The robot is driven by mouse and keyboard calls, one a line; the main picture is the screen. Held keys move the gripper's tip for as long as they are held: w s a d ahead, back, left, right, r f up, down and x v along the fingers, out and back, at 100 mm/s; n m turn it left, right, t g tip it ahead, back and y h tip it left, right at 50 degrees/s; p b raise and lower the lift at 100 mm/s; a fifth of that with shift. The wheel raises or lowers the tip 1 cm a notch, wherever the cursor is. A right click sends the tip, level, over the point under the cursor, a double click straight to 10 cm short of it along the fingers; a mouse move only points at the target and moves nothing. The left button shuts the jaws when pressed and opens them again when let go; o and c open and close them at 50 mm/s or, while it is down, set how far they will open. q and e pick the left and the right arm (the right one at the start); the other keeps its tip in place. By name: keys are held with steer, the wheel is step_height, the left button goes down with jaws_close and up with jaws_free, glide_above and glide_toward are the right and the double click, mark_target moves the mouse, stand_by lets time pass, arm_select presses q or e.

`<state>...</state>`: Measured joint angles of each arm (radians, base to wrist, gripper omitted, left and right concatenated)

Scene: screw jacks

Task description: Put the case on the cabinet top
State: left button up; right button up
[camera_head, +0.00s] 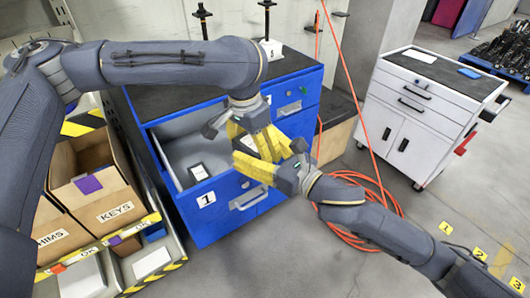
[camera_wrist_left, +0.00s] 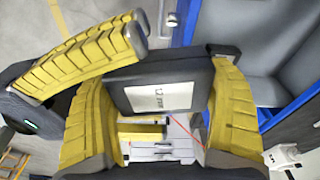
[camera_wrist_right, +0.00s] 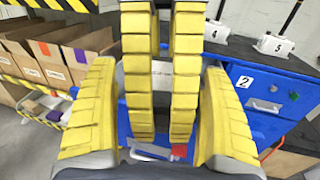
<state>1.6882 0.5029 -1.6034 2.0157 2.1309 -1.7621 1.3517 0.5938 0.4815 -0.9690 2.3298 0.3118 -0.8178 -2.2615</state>
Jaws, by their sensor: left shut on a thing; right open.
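A dark case with a white label (camera_wrist_left: 158,82) is held between the yellow fingers of my left gripper (camera_head: 258,138), which is shut on it. This is above the front of the open drawer (camera_head: 172,152) of the blue cabinet. The cabinet's black top (camera_head: 150,101) lies behind the drawer. My right gripper (camera_head: 252,158) is open close to the case; in the right wrist view its fingers stand wide on both sides of the case (camera_wrist_right: 162,72) and the left fingers. In the head view the fingers mostly hide the case.
A small dark item with a white label (camera_head: 199,172) lies in the drawer. Screw jacks (camera_head: 271,47) stand at the back of the cabinet top. Labelled bins (camera_head: 112,211) are at the left. A white tool cart (camera_head: 419,100) and an orange hose (camera_head: 378,199) are at the right.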

steer(key=shift+w+a, duration=0.3)
steer(key=shift+a, duration=0.1)
steer(key=shift+s+a, duration=0.1)
steer(key=shift+s, duration=0.05)
steer(key=c, duration=1.5)
arm_select(q)
steer(key=o, duration=1.3)
steer(key=shift+c, duration=0.2)
arm_select(e)
steer(key=shift+r, duration=0.1)
steer(key=shift+c, duration=0.5)
arm_select(q)
steer(key=shift+r, duration=0.15)
